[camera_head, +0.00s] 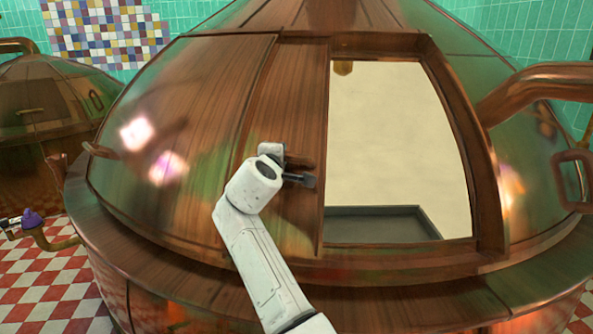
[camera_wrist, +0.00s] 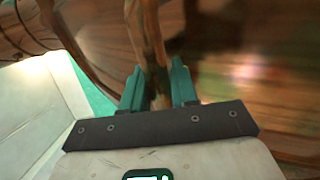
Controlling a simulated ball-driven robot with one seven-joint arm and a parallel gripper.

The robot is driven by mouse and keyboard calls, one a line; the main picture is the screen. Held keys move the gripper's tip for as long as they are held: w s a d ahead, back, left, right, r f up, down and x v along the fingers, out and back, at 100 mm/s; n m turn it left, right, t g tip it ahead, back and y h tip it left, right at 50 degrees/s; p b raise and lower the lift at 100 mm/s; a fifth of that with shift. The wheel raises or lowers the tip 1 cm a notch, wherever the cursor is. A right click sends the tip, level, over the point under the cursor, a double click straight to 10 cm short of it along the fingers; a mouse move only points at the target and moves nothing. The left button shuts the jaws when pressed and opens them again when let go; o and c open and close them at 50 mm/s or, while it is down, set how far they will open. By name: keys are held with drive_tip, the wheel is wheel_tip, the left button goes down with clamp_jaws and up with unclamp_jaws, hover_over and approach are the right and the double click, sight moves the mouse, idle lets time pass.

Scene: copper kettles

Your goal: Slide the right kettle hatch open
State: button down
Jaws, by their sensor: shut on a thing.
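The large copper kettle (camera_head: 200,90) fills the head view. A wide rectangular opening (camera_head: 400,140) in its dome shows a pale interior. The copper hatch panel (camera_head: 290,90) stands to the left of the opening, clear of most of it. My gripper (camera_head: 304,180) is at the hatch's lower part, near its right edge, partly hidden behind my wrist. In the wrist view my gripper (camera_wrist: 158,88) has its two teal fingers on either side of an upright copper handle bar (camera_wrist: 148,35), shut on it. The handle is mostly hidden in the head view.
A smaller copper kettle (camera_head: 45,105) stands at the back left. A thick copper pipe (camera_head: 535,90) and a loop handle (camera_head: 572,180) are at the right. The kettle's broad rim (camera_head: 410,300) runs along the front. Red and white floor tiles (camera_head: 50,290) show at lower left.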

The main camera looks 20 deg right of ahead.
drive_tip(key=shift+w+a+f, duration=0.1)
drive_tip(key=shift+a+f, duration=0.05)
drive_tip(key=shift+a, duration=0.4)
drive_tip(key=shift+a+f, duration=0.15)
drive_tip(key=shift+a, duration=0.35)
drive_tip(key=c, duration=1.2)
unclamp_jaws()
drive_tip(key=shift+a, duration=0.15)
drive_tip(key=shift+c, duration=0.2)
drive_tip(key=shift+o, duration=1.1)
drive_tip(key=shift+a+r, duration=0.15)
drive_tip(key=shift+a, duration=0.1)
drive_tip(key=shift+d+r, duration=0.1)
drive_tip(key=shift+d, duration=0.15)
drive_tip(key=shift+s, duration=0.3)
drive_tip(key=v, duration=1)
drive_tip(key=shift+a+p, duration=0.25)
drive_tip(key=shift+p, duration=0.05)
drive_tip(key=shift+s, duration=0.15)
